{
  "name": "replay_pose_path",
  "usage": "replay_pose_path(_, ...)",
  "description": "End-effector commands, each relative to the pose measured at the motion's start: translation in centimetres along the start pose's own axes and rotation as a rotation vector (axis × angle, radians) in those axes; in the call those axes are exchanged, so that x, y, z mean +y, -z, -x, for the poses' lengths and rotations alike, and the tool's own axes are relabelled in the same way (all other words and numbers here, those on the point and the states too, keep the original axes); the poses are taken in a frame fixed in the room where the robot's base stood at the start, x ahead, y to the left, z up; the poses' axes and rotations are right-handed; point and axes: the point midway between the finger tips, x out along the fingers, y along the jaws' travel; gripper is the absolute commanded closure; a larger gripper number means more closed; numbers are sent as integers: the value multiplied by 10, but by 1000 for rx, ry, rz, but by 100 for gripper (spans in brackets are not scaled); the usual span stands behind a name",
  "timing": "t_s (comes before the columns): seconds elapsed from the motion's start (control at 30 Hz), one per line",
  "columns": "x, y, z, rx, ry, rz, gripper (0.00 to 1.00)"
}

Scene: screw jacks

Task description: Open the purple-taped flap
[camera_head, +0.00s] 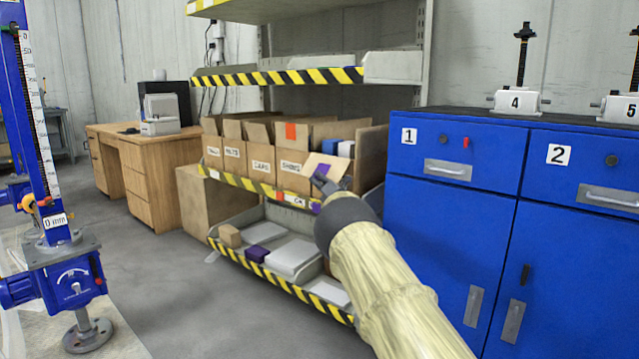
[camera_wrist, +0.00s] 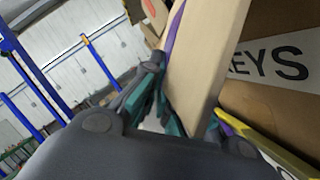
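The purple-taped flap (camera_head: 325,162) belongs to the rightmost cardboard box on the middle shelf and leans outward at the box's front. In the wrist view the flap (camera_wrist: 205,55) is a broad tan panel with purple tape along its left edge. The box front (camera_wrist: 265,100) behind it carries lettering ending in "EYS". My gripper (camera_head: 332,186) is at the flap's lower front in the head view. In the wrist view my gripper (camera_wrist: 188,122) has its teal-padded fingers apart, with the flap between or just beyond them. Firm contact cannot be told.
Open cardboard boxes (camera_head: 236,158) stand in a row left of the flap; one has an orange-taped flap (camera_head: 291,132). A striped upper shelf (camera_head: 275,77) is above. Blue cabinets (camera_head: 440,240) stand close on the right. Floor (camera_head: 190,290) is clear at left.

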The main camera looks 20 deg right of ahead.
Motion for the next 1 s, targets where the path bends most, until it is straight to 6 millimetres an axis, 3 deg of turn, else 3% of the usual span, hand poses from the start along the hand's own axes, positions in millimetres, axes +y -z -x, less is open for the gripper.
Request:
replay_pose_path(0.27, -3, 3, 2, 4, 3, 0, 100)
replay_pose_path(0.4, -4, 2, 2, 3, 4, 0, 75)
replay_pose_path(0.77, -2, 1, 2, 2, 2, -1, 75)
replay_pose_path(1.0, -1, 2, 17, 2, 2, -1, 75)
